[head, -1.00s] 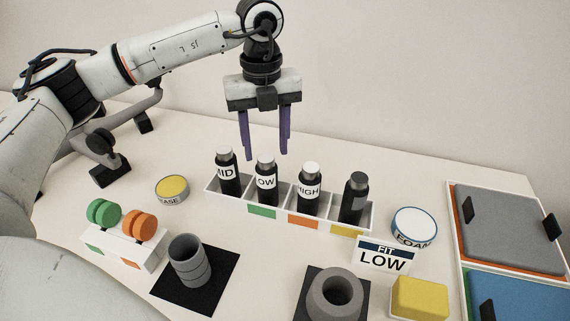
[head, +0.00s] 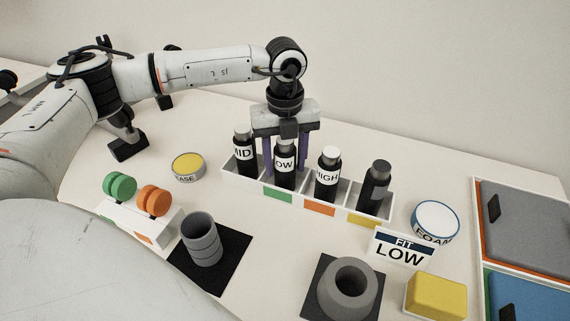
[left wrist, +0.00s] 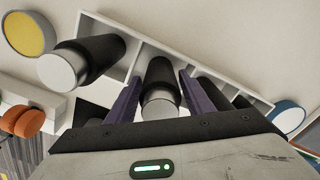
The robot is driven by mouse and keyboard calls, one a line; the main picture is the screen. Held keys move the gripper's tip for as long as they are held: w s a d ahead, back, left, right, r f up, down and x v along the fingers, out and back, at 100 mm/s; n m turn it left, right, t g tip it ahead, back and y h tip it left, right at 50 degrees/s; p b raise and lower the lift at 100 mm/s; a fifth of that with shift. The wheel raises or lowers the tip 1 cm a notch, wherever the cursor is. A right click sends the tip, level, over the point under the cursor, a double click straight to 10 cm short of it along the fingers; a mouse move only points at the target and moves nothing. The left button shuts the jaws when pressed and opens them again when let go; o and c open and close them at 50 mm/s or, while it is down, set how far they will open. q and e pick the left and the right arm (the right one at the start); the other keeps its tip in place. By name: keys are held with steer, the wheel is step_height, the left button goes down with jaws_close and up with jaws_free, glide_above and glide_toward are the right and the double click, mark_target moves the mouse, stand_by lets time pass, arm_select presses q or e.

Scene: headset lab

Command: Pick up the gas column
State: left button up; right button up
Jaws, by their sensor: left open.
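In the left wrist view the LOW column (left wrist: 160,82) stands between the fingers (left wrist: 160,98), with gaps visible on both sides. The MID column (left wrist: 97,58) is to its left. My right gripper is not in view.
A sign reads FIT LOW (head: 402,252). Nearby are a FOAM tin (head: 435,220), a yellow block (head: 435,295), a grey ring (head: 350,288), a grey cup (head: 202,243), a yellow-topped tin (head: 188,168) and wheels (head: 154,200). Trays (head: 525,225) are at right.

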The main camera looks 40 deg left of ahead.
arm_select(q)
steer(key=shift+f, duration=0.85)
steer(key=shift+c, duration=0.5)
steer(key=c, duration=1.1)
steer(key=shift+r, duration=0.1)
